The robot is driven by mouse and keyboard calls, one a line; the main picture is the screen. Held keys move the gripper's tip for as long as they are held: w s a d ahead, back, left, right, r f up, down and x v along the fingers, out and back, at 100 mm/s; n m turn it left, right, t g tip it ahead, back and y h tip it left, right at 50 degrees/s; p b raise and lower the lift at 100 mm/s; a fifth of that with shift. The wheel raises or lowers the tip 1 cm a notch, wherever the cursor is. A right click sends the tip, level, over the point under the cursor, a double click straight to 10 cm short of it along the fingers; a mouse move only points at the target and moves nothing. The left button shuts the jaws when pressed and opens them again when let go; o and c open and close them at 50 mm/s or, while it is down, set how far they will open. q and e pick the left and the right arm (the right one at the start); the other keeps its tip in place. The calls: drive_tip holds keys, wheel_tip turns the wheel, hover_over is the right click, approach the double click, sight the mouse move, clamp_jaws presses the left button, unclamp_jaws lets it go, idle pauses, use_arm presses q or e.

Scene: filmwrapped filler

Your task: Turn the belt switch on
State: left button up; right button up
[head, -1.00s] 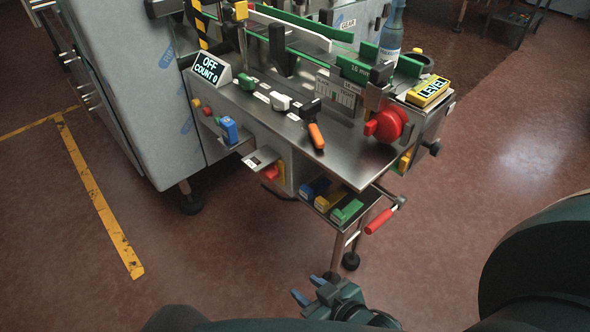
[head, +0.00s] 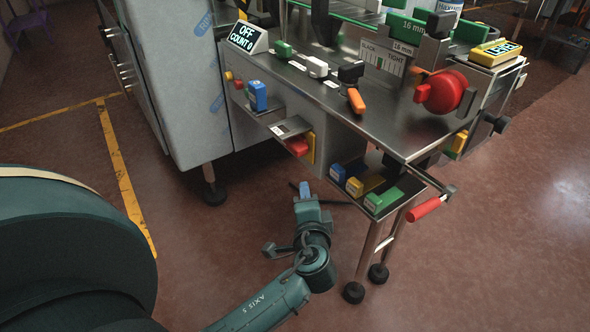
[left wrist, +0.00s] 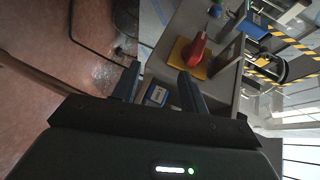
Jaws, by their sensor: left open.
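A red switch handle on a yellow plate (head: 298,145) is on the machine's front panel, below the steel worktop; I cannot read a label on it. In the left wrist view, the red handle (left wrist: 197,48) stands out from its yellow plate, beyond the fingertips. The display (head: 248,37) on the worktop reads OFF, COUNT 0. My left gripper (head: 305,190) is in front of and below the red handle, apart from it. My right gripper is out of view.
A tray (head: 395,207) with blue, yellow and green blocks juts out right of my left gripper, beside a red crank handle (head: 425,208). A blue block (head: 257,95) sits on a small shelf. Machine legs (head: 370,250) stand nearby. The floor in front is clear.

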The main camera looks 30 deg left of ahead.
sight(293, 146)
use_arm(q)
drive_tip(key=w+a+r+y, duration=0.1)
drive_tip(key=w+a, duration=0.2)
drive_tip(key=w+a+r+y+b, duration=0.1)
drive_tip(key=w+a, duration=0.3)
drive_tip(key=w+a+r+y+b, duration=0.1)
drive_tip(key=w+a+r, duration=0.1)
drive_tip(key=w+a, duration=0.1)
drive_tip(key=shift+w+a+t+y, duration=0.15)
drive_tip(key=shift+w+t+y, duration=0.2)
drive_tip(key=shift+w, duration=0.3)
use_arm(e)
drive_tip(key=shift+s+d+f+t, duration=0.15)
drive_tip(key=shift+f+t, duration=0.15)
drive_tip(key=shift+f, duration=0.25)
